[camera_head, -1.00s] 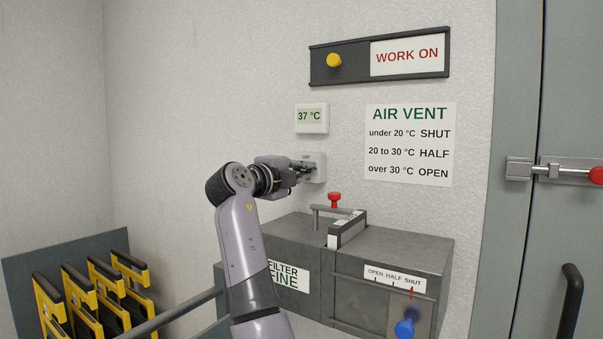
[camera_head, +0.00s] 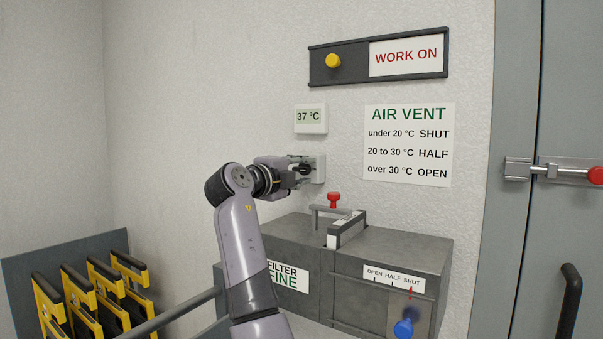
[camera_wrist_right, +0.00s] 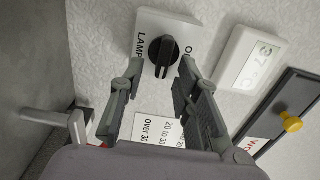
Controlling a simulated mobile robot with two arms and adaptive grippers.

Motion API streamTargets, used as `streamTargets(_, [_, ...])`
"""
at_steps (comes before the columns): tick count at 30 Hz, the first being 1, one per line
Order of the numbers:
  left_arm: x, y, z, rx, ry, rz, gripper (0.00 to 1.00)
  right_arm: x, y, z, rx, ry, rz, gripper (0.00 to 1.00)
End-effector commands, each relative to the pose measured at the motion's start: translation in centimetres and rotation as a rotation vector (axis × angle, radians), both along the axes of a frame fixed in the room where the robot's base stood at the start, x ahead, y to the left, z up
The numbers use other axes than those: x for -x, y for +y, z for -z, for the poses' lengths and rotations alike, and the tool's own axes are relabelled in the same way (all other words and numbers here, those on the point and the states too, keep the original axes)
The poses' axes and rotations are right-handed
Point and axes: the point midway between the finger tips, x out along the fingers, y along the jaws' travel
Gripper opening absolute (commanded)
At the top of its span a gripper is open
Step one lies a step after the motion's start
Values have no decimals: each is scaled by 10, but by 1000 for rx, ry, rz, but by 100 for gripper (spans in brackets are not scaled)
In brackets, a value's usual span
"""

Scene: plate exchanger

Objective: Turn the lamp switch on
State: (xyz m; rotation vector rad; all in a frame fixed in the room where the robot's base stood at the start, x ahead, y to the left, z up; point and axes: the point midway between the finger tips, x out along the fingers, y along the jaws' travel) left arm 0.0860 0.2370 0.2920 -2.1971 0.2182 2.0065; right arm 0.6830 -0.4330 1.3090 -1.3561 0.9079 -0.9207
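The lamp switch is a white plate (camera_head: 319,169) on the wall, mostly hidden behind my right gripper in the head view. In the right wrist view the lamp switch shows a black rotary knob (camera_wrist_right: 164,57) on its white plate, with "LAMP" on one side and a partly covered label on the other. My right gripper (camera_wrist_right: 160,75) is open, its fingertips on either side of the knob's near end. A small gap shows beside the knob; I cannot tell how deep the fingers reach. The right gripper (camera_head: 306,167) also shows in the head view. My left gripper is not in view.
A thermometer (camera_head: 310,117) reading 37 °C hangs just above the switch. A grey filter box (camera_head: 400,253) with a red-knobbed handle (camera_head: 334,200) and a blue knob (camera_head: 404,328) stands below. The "WORK ON" slider (camera_head: 407,56) and air vent sign (camera_head: 408,143) are beside it.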

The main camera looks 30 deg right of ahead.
Motion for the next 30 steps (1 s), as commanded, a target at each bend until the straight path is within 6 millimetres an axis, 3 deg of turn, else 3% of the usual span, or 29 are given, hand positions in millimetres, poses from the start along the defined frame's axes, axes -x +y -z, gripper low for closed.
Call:
streamTargets(5, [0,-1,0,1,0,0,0,7,20,0,2,-1,-4,30])
streamTargets(18, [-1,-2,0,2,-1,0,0,39,98,1,0,0,-2,30])
streamTargets(30, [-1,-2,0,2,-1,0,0,45,110,1,-1,1,0,30])
